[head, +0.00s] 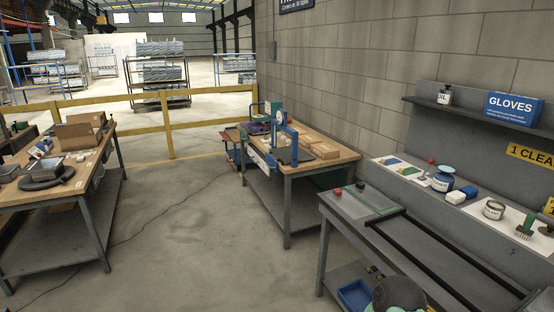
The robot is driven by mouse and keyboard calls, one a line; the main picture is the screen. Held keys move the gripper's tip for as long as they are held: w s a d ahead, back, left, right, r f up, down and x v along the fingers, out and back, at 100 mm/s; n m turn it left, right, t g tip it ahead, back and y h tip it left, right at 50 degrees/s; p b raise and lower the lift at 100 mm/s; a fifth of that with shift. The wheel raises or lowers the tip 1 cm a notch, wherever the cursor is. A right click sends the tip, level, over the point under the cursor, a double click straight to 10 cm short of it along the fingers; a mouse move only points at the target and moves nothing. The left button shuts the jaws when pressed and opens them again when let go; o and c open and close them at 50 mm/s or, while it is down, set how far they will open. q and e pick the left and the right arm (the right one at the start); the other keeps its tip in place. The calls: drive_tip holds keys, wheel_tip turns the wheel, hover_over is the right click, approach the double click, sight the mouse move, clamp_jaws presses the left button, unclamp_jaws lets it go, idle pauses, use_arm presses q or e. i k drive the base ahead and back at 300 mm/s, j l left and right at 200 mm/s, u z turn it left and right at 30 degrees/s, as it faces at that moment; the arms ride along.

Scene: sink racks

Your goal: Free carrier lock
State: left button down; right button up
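I cannot make out a carrier or a lock for certain in the head view. A long grey bench (350,205) at the right front has a pale panel at its far end and dark rails (440,255) running toward me. Neither of my grippers is in view. A dark rounded part at the bottom edge hides some of the bench's lower side.
A workbench (335,160) with a blue-framed device (281,135) stands in the middle. Another table (95,150) with boxes is at left. A shelf with a blue gloves box (513,108) is at right. A yellow rail (167,125) crosses behind. Floor between the tables is clear except a cable.

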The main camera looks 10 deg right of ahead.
sight(431, 160)
drive_tip(key=i+z, duration=0.2)
drive_tip(key=i, duration=0.35)
drive_tip(key=i+j+z, duration=0.2)
drive_tip(key=i, duration=0.3)
drive_tip(key=i+j+z, duration=0.2)
drive_tip(key=i, duration=0.35)
